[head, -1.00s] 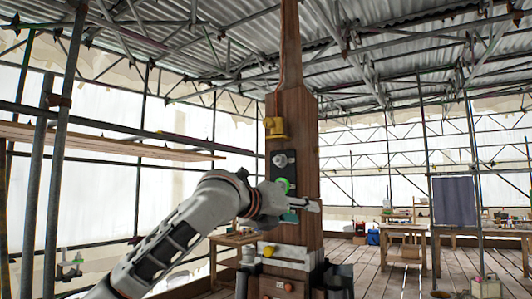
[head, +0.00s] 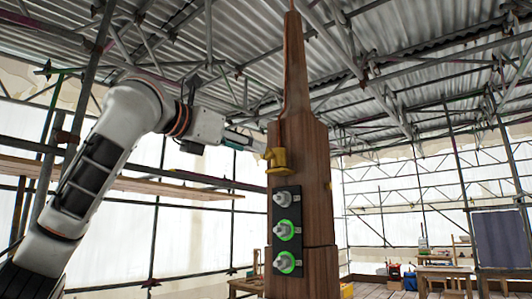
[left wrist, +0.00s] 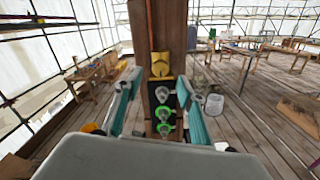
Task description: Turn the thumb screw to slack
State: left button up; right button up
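A yellow fitting (head: 276,159), perhaps the thumb screw, sticks out from the left side of the wooden spire (head: 303,140), above a black panel (head: 275,216). The panel bears three grey knobs; the middle (head: 285,230) and bottom (head: 286,263) ones have lit green rings, the top one (head: 283,198) does not. My left gripper (head: 257,146) is raised beside the yellow fitting. In the left wrist view its fingers (left wrist: 160,78) are spread apart, with the yellow fitting (left wrist: 160,66) showing between their tips. I cannot tell whether they touch it. My right gripper is out of view.
Scaffold poles and a plank (head: 150,186) stand to the left behind my arm. Work tables (head: 447,272) stand at the back right. In the left wrist view a white bucket (left wrist: 214,105) stands on the plank floor, right of the spire.

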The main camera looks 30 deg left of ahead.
aim_at(267, 154)
pick_arm(q)
jog(key=w+p, duration=0.1)
jog(key=w, duration=0.5)
jog(key=shift+w+d+f, duration=0.15)
jog(key=shift+w+d, duration=0.05)
jog(key=shift+d, duration=0.1)
jog(key=c, duration=1.1)
